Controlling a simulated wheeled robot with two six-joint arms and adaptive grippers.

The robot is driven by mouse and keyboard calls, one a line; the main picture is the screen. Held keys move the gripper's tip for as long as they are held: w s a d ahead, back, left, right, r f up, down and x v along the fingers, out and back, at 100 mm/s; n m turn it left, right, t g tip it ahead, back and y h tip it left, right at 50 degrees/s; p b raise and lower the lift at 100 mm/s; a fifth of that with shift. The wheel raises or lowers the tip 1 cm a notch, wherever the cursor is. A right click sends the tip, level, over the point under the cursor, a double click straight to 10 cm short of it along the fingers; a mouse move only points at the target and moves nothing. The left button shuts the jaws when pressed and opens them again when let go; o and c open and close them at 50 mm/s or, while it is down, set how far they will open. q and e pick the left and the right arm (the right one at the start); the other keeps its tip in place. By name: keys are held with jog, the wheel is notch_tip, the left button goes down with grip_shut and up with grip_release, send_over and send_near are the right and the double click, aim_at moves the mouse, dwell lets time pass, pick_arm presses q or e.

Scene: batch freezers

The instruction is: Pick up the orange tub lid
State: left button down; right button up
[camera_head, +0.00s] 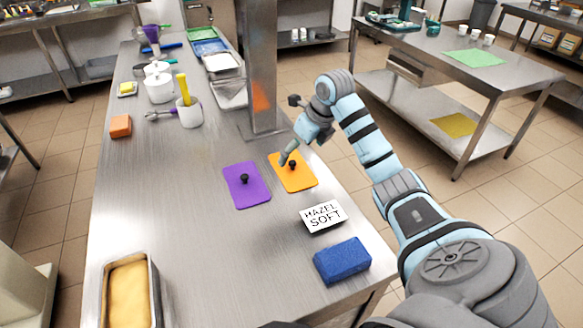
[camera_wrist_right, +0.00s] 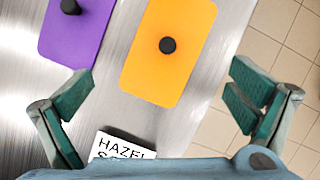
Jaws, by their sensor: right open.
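The orange tub lid (camera_head: 299,178) lies flat on the steel table near its right edge, with a black knob in its middle. In the right wrist view the orange lid (camera_wrist_right: 186,68) lies ahead of my right gripper, and its knob shows as a dark disc. My right gripper (camera_head: 287,155) is at the lid's upper left in the head view, above the table. In the wrist view the right gripper (camera_wrist_right: 160,95) has its fingers wide apart with nothing between them. My left gripper is not in view.
A purple lid (camera_head: 246,187) lies left of the orange one. A "HAZEL SOFT" card (camera_head: 323,215) and a blue sponge (camera_head: 342,260) are nearer. A steel column (camera_head: 263,80) rises behind the lids. A tub of yellow ice cream (camera_head: 103,290) is at near left. The table's middle is clear.

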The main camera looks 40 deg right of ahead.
aim_at(292, 164)
jog(key=x, duration=0.7)
jog(key=shift+w+d+f, duration=0.15)
jog(key=shift+w+f, duration=0.05)
jog(key=shift+w, duration=0.05)
jog(key=shift+s, duration=0.1)
jog(key=c, duration=1.3)
jog(key=shift+s+a, duration=0.15)
jog(key=shift+a, duration=0.1)
jog(key=c, duration=0.9)
